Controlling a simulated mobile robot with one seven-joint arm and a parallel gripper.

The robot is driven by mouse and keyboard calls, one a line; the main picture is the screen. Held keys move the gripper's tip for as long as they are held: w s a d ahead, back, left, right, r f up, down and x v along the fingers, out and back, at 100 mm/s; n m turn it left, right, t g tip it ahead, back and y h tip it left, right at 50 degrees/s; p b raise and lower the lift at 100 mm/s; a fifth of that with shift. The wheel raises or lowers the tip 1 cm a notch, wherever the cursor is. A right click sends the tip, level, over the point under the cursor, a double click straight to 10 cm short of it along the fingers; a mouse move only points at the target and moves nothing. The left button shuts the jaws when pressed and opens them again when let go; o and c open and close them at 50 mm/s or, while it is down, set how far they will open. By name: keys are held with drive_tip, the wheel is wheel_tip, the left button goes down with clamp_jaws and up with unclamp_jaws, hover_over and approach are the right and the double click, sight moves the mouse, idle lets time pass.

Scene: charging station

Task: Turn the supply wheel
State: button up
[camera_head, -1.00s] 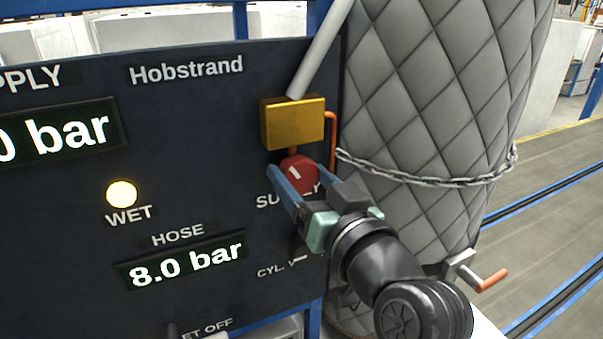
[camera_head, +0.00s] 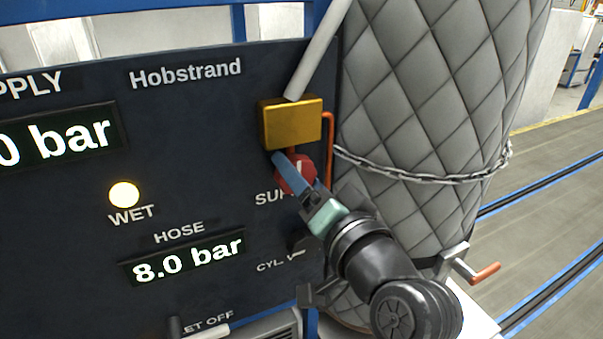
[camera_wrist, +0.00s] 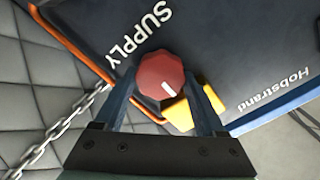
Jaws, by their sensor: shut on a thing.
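The supply wheel (camera_head: 296,174) is a small red knob with a white mark, below a yellow block on the dark panel. It also shows in the wrist view (camera_wrist: 160,74), beside the SUPPLY label. My gripper (camera_head: 293,172) is shut on the wheel, with one blue finger on each side of it in the wrist view. In the head view one finger crosses the wheel's front and hides part of it. The supply display (camera_head: 65,142) is cut off at the left edge and shows a "0 bar" ending.
The yellow block (camera_head: 290,123) sits just above the wheel, with a pale pipe (camera_head: 318,50) rising from it. An orange tube (camera_head: 328,150) runs close on the right. A quilted grey tank (camera_head: 430,90) with a chain (camera_head: 420,176) stands at right. The hose display (camera_head: 188,259) reads 8.0 bar.

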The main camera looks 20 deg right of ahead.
idle(0.3)
drive_tip(key=o, duration=1.1)
drive_tip(key=s+b, duration=0.1)
drive_tip(key=s, duration=0.3)
drive_tip(key=s+b, duration=0.2)
drive_tip(key=s, duration=0.2)
drive_tip(key=s+b, duration=0.2)
drive_tip(key=s, duration=0.3)
drive_tip(key=shift+d, duration=0.25)
